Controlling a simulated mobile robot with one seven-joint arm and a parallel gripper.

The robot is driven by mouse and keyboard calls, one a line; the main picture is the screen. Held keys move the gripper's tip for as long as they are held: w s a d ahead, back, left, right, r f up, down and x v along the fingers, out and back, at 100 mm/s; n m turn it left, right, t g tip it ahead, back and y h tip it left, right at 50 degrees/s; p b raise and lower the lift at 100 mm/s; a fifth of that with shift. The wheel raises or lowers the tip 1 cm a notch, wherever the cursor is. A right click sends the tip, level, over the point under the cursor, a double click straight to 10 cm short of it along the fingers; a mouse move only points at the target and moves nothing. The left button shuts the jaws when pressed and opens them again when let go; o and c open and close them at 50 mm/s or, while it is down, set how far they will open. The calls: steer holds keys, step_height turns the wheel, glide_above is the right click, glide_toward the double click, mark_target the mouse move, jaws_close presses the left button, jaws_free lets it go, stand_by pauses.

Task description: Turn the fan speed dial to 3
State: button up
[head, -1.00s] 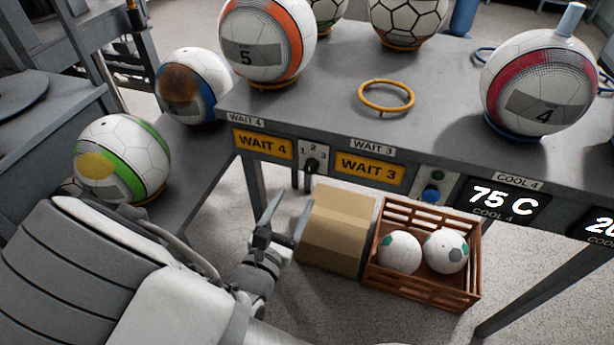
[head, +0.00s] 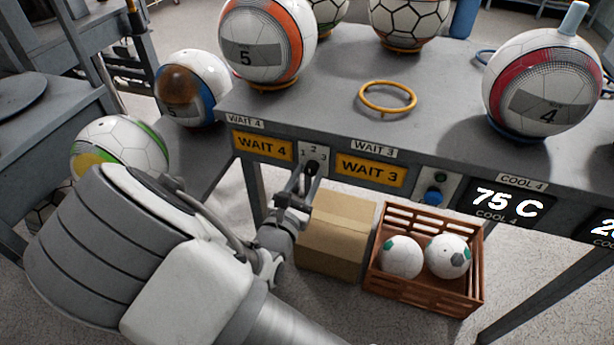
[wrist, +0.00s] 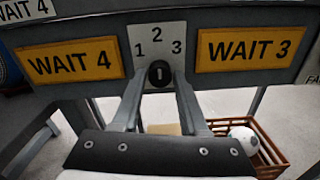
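The fan speed dial (wrist: 160,74) is a black knob with a light mark on a white plate (wrist: 156,42) numbered 1, 2 and 3, on the table's front edge. Its mark looks roughly upright, toward 2. In the head view the dial (head: 311,168) sits between two yellow signs, partly covered by my gripper. My gripper (wrist: 160,84) is open, with one finger to the left and one to the right of the dial. I cannot tell whether the fingers touch it. In the head view my gripper (head: 300,185) reaches up to the dial from below.
Yellow signs WAIT 4 (wrist: 75,60) and WAIT 3 (wrist: 250,49) flank the plate. A blue button (head: 433,195) is to the right. A cardboard box (head: 337,237) and a brown crate (head: 425,299) with two balls stand below. Soccer balls rest on the table (head: 340,60).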

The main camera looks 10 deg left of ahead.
jaws_close()
steer(key=shift+m, duration=0.3)
steer(key=m+b, duration=0.2)
steer(key=m, duration=0.2)
steer(key=shift+f+m, duration=0.15)
steer(key=shift+m, duration=0.15)
steer(key=m+b, duration=0.3)
steer(key=shift+m+b, duration=0.7)
steer(key=shift+m, duration=0.1)
steer(key=shift+o, duration=2.3)
jaws_free()
steer(key=shift+r, duration=0.2)
